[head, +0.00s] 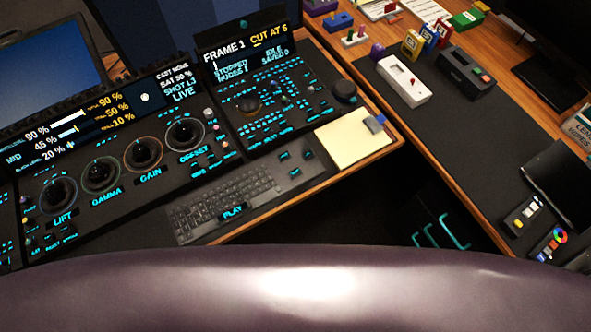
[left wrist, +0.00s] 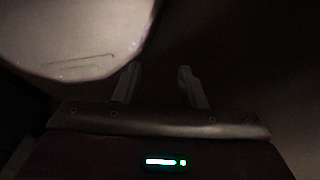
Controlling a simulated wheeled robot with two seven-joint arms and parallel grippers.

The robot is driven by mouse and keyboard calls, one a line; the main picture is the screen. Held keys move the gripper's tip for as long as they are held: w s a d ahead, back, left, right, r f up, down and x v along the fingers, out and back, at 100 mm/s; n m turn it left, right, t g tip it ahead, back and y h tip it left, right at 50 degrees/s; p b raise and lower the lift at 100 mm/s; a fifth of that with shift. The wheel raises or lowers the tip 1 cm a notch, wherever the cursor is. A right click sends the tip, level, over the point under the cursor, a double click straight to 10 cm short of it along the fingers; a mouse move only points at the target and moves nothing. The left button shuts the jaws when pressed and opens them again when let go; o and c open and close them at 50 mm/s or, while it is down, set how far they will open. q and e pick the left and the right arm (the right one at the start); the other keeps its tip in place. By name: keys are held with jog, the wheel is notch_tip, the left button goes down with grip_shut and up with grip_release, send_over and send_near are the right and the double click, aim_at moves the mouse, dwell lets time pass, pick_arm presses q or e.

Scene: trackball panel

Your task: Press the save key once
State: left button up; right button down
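The trackball panel (head: 95,215) lies at the left in the head view, with LIFT, GAMMA, GAIN and OFFSET trackballs. The lettering on the small keys is too small to read, so I cannot tell which is the save key. My left gripper (left wrist: 158,85) shows in the left wrist view, its two fingers apart with nothing between them. Neither gripper shows in the head view.
A keyboard (head: 225,198) lies in front of the panels. A yellow notepad (head: 355,143) lies on the desk's right edge. A gap separates this desk from a side desk (head: 450,130) holding a white device (head: 403,82), a black device (head: 467,75) and small boxes.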

pick_arm(q)
jog(key=c, duration=0.7)
grip_shut()
jog(key=shift+s, duration=0.1)
dwell(0.6)
